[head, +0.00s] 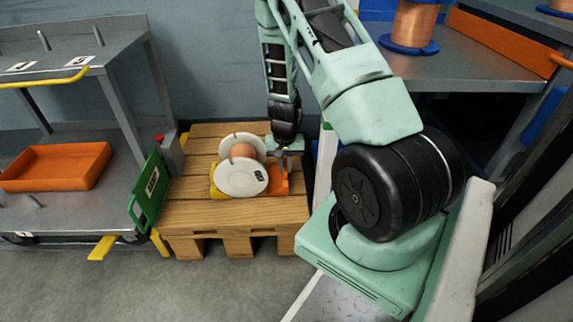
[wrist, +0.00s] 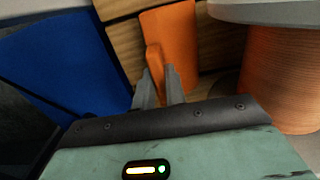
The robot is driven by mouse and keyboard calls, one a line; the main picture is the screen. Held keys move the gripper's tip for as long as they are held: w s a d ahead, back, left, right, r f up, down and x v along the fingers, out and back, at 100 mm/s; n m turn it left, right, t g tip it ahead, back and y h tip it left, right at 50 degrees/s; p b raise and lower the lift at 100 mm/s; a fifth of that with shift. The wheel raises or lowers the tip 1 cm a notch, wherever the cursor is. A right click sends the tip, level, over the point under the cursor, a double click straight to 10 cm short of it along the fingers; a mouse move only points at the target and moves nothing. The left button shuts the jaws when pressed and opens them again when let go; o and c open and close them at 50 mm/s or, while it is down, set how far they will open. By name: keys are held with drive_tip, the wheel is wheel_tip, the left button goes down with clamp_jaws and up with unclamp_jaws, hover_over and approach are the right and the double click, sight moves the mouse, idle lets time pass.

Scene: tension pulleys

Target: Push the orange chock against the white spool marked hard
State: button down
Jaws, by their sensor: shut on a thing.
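The white spool (head: 242,178) stands on its rim on a wooden pallet, wound with copper wire. Its front flange has a small dark label too small to read. The orange chock (head: 280,184) sits on the pallet at the spool's right side; it also shows in the wrist view (wrist: 174,32). My gripper (head: 286,151) is at the chock, shut on its upright fin between the fingertips (wrist: 160,88). In the wrist view, bare wood shows between the chock and the copper winding (wrist: 285,78). Whether the chock touches a flange I cannot tell.
A yellow chock (head: 214,182) sits at the spool's left side. The pallet (head: 235,212) has free boards in front. A green panel (head: 150,190) and grey shelf with an orange tray (head: 55,166) stand left. A blue object (wrist: 60,65) lies beside the chock.

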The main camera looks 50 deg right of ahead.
drive_tip(key=shift+w+a+p, duration=0.95)
drive_tip(key=shift+w+a, duration=0.4)
drive_tip(key=shift+w, duration=0.25)
drive_tip(key=c, duration=1.4)
unclamp_jaws()
drive_tip(key=shift+o, duration=0.2)
wheel_tip(320, 180, up, 17)
drive_tip(key=p, duration=0.8)
drive_tip(key=shift+r+p, duration=0.2)
drive_tip(key=shift+p, duration=0.15)
